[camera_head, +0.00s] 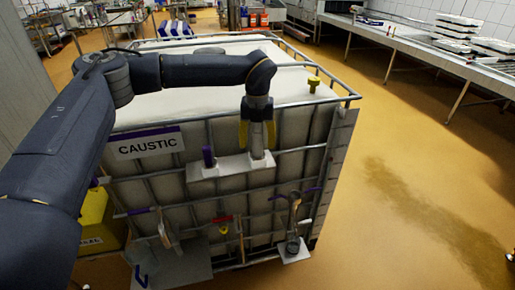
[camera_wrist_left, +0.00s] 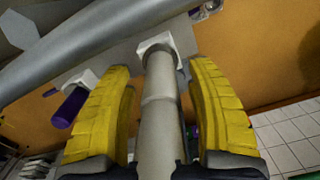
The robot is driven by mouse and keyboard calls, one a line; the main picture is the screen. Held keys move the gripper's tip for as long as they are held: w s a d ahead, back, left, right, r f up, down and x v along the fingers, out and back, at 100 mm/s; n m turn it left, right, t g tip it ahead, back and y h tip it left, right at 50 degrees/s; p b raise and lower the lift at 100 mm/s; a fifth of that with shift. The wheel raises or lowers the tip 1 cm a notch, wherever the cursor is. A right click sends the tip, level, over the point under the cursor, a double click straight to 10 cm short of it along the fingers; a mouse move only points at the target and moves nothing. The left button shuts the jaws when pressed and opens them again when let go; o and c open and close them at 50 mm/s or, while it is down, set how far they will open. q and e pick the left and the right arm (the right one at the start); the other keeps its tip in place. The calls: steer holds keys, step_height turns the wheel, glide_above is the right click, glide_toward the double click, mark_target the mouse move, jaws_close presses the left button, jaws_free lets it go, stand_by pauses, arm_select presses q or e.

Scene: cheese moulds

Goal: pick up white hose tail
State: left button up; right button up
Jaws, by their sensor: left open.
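The white hose tail (camera_head: 257,142) stands upright on a small pale shelf (camera_head: 230,168) fixed to the front of the caged tank. In the left wrist view the hose tail (camera_wrist_left: 158,130) is a pale grey-white tube with a squarish white end. My left gripper (camera_head: 257,136) points down from above with its yellow fingers on either side of the hose tail. The left wrist view shows the fingers (camera_wrist_left: 160,115) open, with a gap on both sides of the tube. My right gripper is not in view.
A purple fitting (camera_head: 208,156) stands on the shelf, left of the hose tail. The tank (camera_head: 165,104) bears a CAUSTIC sign (camera_head: 147,145) and a metal cage. Tools hang below the shelf. Open floor (camera_head: 410,190) lies to the right.

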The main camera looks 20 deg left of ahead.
arm_select(q)
jaws_close()
stand_by(0.3)
steer(key=shift+r, duration=0.1)
